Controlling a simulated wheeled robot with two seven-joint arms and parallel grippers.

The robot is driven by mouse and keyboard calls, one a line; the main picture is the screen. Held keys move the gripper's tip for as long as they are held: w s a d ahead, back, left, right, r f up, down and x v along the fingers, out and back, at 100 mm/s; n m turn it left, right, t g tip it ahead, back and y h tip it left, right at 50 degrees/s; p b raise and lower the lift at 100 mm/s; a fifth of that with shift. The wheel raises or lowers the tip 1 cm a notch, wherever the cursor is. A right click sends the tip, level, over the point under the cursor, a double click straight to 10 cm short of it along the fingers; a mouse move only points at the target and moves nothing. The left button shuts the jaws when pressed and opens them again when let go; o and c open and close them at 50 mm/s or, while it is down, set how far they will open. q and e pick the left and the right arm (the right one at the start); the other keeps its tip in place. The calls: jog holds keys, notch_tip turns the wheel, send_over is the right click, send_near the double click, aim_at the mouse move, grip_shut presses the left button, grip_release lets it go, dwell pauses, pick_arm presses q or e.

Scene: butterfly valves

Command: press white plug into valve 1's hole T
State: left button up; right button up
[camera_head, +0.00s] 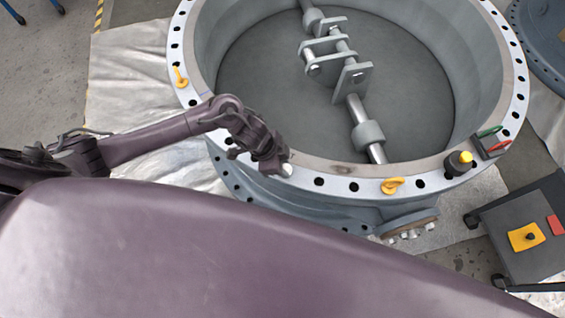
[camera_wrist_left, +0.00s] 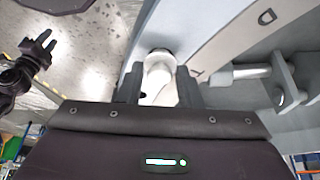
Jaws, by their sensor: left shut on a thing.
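My left gripper (camera_head: 284,168) is shut on the white plug (camera_wrist_left: 158,74), which sits between its two fingers in the left wrist view. In the head view the plug's pale end (camera_head: 287,170) shows at the fingertips, over the near rim of valve 1 (camera_head: 322,168). A dark round patch (camera_wrist_left: 160,52) borders the plug's far end; I cannot tell whether it is hole T or shadow, or whether the plug enters it. A small dark mark (camera_wrist_left: 197,76) is on the flange beside the plug. My right gripper (camera_wrist_left: 38,48) is apart from the valve, its fingers spread.
A grey cart (camera_head: 525,235) stands at lower right. The valve's shaft (camera_head: 366,135) crosses the bore.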

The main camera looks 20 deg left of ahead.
pick_arm(q)
jog(key=shift+f, duration=0.2)
jog(key=shift+f+b, duration=0.3)
jog(key=shift+b, duration=0.05)
jog(key=o, duration=1.5)
jog(key=shift+o, duration=0.2)
jog(key=shift+r, duration=0.1)
notch_tip(320, 180, up, 6)
jog(key=p, duration=0.7)
